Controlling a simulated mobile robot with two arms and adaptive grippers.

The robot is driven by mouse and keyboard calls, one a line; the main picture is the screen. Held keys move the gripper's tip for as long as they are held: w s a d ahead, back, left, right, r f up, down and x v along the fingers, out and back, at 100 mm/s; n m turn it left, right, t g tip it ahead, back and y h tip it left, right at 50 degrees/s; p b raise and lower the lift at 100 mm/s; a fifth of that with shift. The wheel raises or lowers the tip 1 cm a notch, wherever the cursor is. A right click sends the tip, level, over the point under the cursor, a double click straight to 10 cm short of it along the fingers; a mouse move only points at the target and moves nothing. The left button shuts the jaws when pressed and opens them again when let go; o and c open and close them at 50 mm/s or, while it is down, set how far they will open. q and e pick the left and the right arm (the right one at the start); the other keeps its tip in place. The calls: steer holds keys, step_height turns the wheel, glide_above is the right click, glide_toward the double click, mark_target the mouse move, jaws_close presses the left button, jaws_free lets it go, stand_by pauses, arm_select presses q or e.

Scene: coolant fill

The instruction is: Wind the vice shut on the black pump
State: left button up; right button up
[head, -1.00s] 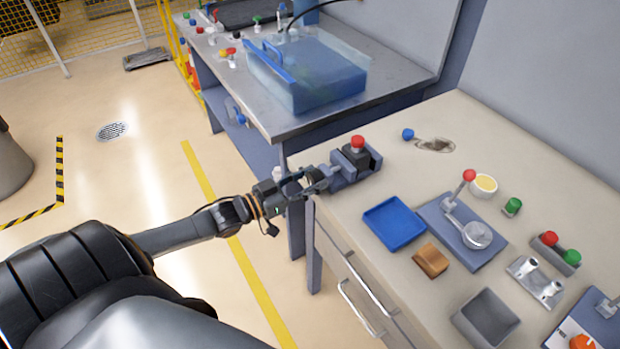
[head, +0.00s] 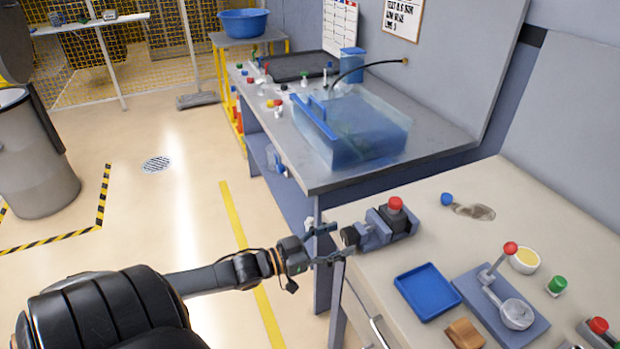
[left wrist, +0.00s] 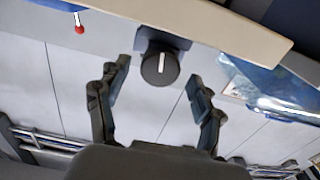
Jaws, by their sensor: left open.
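The grey-blue vice (head: 374,237) stands at the near left corner of the beige bench. The black pump (head: 395,217), with a red cap on top, sits upright at its jaws; I cannot tell whether they touch it. The vice's round black knob (head: 350,237) points left, over the bench edge. My left gripper (head: 341,241) is open at the knob. In the left wrist view the knob (left wrist: 160,68), with a white mark, lies between the spread fingertips of the left gripper (left wrist: 157,77), apparently not gripped. My right gripper is not in view.
A blue tray (head: 428,292), a lever press (head: 503,300) with a red ball and a yellow-filled cup (head: 525,260) stand on the bench. A blue ball (head: 447,199) lies by a dark stain. A bluish see-through tank (head: 352,135) stands on the metal table behind.

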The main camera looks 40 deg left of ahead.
arm_select(q)
steer(key=v, duration=1)
steer(key=shift+w, duration=0.1)
